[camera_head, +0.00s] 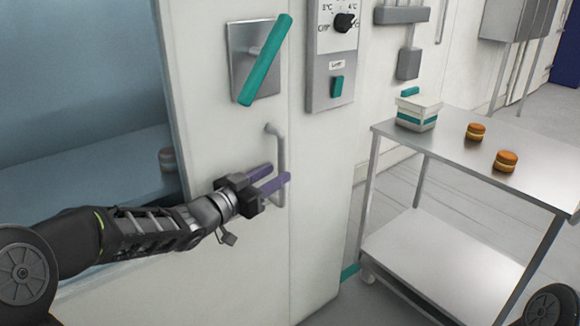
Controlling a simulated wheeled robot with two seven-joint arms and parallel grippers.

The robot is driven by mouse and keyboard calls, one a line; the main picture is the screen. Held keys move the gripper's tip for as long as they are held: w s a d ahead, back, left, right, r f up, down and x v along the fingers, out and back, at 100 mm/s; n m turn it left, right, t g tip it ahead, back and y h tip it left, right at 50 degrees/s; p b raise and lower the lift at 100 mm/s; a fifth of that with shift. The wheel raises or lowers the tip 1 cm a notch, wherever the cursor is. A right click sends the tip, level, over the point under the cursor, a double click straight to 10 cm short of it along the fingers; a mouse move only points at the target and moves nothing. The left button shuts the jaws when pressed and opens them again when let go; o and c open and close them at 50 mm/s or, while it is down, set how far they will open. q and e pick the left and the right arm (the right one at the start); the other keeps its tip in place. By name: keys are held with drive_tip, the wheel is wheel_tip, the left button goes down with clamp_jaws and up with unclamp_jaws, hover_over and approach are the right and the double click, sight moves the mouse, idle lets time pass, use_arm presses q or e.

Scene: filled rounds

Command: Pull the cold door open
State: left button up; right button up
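The cold door is a white panel (225,130) with a vertical grey pull handle (281,145). A steel plate (240,50) with a slanted teal lever (265,60) sits above the handle. My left gripper (280,172) is at the handle, its two purple fingers pointing right. The fingers are apart, with the nearer one crossing in front of the handle's lower part. I cannot tell whether they touch it. The door looks closed against the white wall beside it. My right gripper is out of view.
A blue space (80,90) shows left of the panel, with a round item (168,160) inside. A control panel (333,50) is right of the door. A steel cart (460,155) carries a tub (417,112) and two filled rounds (475,131) (506,161).

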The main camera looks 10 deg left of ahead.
use_arm(q)
drive_tip(key=x, duration=0.6)
drive_tip(key=shift+w, duration=0.15)
drive_tip(key=shift+d, duration=0.1)
clamp_jaws()
idle(1.2)
